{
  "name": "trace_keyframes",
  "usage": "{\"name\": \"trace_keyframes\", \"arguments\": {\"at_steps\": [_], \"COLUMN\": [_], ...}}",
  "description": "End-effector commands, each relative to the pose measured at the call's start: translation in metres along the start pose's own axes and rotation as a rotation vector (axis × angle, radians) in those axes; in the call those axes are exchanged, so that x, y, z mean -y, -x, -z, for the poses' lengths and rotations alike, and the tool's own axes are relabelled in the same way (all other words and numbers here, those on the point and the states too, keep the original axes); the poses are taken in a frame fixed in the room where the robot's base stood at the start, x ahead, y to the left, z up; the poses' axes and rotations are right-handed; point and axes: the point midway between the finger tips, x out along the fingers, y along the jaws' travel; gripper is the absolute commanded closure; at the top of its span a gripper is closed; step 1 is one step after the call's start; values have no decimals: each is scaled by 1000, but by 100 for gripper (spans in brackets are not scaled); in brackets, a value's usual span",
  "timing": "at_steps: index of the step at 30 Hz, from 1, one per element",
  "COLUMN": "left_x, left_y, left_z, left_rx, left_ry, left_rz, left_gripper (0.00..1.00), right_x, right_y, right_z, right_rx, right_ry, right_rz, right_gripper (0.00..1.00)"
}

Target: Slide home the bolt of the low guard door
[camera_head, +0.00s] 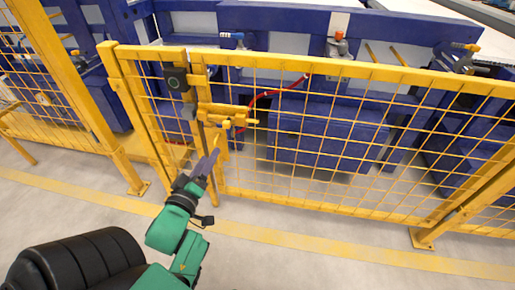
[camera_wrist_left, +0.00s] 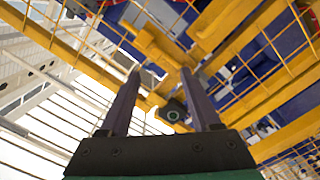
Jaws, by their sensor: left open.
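The low guard door is part of the yellow mesh fence; I cannot tell for certain which panel (camera_head: 300,130) swings. A yellow bolt (camera_head: 225,114) lies level across the posts near the top rail, with its rod end sticking out to the right. A small dark knob sits under it. In the left wrist view, a yellow block (camera_wrist_left: 158,45) beyond the fingertips looks like the bolt housing. My left gripper (camera_head: 212,158) is open and empty, below the bolt and apart from it. It also shows in the left wrist view (camera_wrist_left: 160,74). My right gripper is out of view.
A black box with a round ring (camera_head: 177,79) is on the fence left of the bolt; it also shows in the left wrist view (camera_wrist_left: 172,112). Blue machinery (camera_head: 325,135) and a red hose (camera_head: 270,93) are behind the mesh. The floor (camera_head: 300,265) in front is clear.

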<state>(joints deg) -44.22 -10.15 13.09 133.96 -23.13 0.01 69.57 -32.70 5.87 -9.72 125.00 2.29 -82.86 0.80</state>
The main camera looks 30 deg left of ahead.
Motion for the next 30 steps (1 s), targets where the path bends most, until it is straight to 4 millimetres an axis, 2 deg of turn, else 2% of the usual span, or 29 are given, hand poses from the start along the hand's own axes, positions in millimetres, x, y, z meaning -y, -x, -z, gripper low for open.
{"name": "trace_keyframes", "arguments": {"at_steps": [2, 5, 15, 19, 24, 30], "left_x": [-4, -7, -8, -8, -8, -8], "left_y": [-1, -14, -102, -129, -144, -145], "left_z": [7, 8, 9, 9, 10, 10], "left_rx": [-18, -18, -18, -17, -16, -15], "left_ry": [10, 9, 7, 7, 10, 10], "left_rz": [-13, -18, -18, -16, -13, -12], "left_gripper": [36, 36, 36, 36, 36, 36], "right_x": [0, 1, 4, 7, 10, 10], "right_y": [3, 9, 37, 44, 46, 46], "right_z": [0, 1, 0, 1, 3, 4], "right_rx": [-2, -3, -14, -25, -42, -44], "right_ry": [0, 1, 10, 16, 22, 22], "right_rz": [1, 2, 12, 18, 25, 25], "right_gripper": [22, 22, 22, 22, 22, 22]}}
